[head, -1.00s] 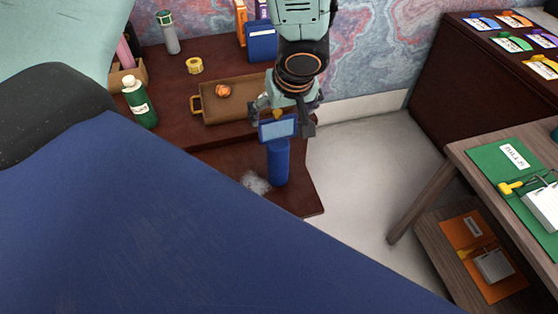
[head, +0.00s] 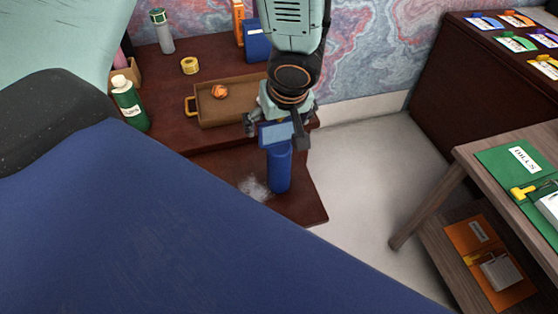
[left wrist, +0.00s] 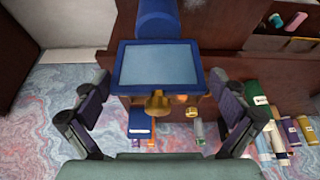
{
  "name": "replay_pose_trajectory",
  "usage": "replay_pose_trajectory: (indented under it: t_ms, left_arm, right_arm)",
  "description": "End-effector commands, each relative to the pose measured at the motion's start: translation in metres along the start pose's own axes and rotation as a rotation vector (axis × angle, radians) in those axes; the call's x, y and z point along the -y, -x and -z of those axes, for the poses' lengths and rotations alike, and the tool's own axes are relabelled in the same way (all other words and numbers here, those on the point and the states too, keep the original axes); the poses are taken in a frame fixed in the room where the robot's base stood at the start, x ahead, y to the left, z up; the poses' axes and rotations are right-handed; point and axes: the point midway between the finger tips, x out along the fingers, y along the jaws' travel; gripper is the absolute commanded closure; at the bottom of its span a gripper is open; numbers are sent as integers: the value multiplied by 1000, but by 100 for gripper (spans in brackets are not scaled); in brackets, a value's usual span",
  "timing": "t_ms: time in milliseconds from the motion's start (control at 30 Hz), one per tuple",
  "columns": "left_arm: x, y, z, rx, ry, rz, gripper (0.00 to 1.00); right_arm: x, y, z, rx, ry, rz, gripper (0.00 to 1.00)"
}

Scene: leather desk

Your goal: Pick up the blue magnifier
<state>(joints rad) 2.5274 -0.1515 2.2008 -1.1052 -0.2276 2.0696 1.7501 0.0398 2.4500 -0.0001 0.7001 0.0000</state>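The blue magnifier (head: 279,168) is over the lower dark-red ledge in the head view, with its rectangular lens up and its thick blue handle below. In the left wrist view the magnifier (left wrist: 158,65) shows its pale lens in a blue frame, with a brass knob (left wrist: 158,104) at the near edge. My left gripper (head: 275,131) is right above the magnifier, its fingers spread on both sides of the lens frame. In the left wrist view the left gripper (left wrist: 160,108) is open, with a gap on each side of the frame. My right gripper is not in view.
A brown tray (head: 204,115) holding an orange ball (head: 219,92) stands on the upper desk, left of the gripper. A green bottle (head: 130,103), a yellow tape roll (head: 190,66) and a blue box (head: 257,42) stand around it. A wooden table (head: 465,158) is at right, across clear floor.

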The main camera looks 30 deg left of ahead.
Motion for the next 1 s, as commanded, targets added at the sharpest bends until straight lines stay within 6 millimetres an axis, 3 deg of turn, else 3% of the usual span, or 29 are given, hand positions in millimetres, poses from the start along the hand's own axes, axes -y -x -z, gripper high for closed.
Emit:
replay_pose_trajectory:
  t_ms: [833,1000]
  left_arm:
    - [-1,-1,2,0,-2,0,79]
    - [-1,-1,2,0,-1,-1,79]
  right_arm:
    - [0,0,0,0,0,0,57]
    - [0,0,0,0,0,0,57]
